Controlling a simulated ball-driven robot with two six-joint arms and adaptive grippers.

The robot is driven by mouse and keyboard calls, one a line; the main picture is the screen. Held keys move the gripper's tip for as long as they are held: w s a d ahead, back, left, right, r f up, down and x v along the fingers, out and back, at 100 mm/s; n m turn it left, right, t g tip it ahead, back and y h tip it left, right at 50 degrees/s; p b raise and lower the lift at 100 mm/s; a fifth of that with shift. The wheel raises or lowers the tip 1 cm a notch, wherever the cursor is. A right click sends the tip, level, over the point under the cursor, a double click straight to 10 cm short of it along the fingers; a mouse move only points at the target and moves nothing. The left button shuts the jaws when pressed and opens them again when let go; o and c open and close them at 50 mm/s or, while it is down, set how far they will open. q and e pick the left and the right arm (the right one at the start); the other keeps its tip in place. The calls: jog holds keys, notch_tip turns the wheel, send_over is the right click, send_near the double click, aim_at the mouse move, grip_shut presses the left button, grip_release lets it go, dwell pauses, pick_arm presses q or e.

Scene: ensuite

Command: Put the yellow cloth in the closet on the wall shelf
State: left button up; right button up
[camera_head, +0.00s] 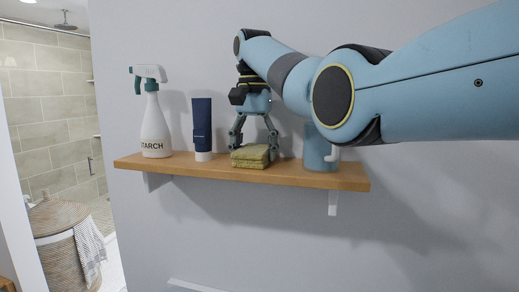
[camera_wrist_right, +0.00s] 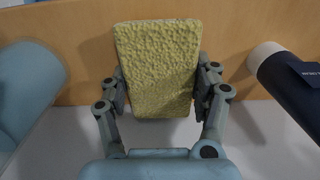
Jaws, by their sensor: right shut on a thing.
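The folded yellow cloth (camera_head: 250,156) is at the wooden wall shelf (camera_head: 215,171), between a dark blue tube and a blue-grey container. In the head view its underside appears to meet the shelf top. My right gripper (camera_head: 254,147) reaches down from above and is shut on the cloth, one finger at each side. In the right wrist view the cloth (camera_wrist_right: 157,68) sits between the fingers of my right gripper (camera_wrist_right: 163,92), with the shelf behind it. My left gripper is not in view.
On the shelf stand a white starch spray bottle (camera_head: 153,118), a dark blue tube (camera_head: 202,125) with a white cap, and a blue-grey container (camera_head: 318,152) partly behind my arm. A wicker basket (camera_head: 62,245) with a striped towel (camera_head: 90,248) stands at the lower left.

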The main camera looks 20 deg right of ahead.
jog(key=shift+a, duration=0.1)
jog(key=shift+s+a, duration=0.15)
jog(key=shift+a, duration=0.1)
jog(key=o, duration=0.7)
jog(key=shift+a, duration=0.15)
jog(key=o, duration=0.4)
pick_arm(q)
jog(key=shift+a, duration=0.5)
pick_arm(e)
jog(key=shift+o, duration=0.4)
jog(key=shift+d+f, duration=0.1)
jog(key=shift+d, duration=0.15)
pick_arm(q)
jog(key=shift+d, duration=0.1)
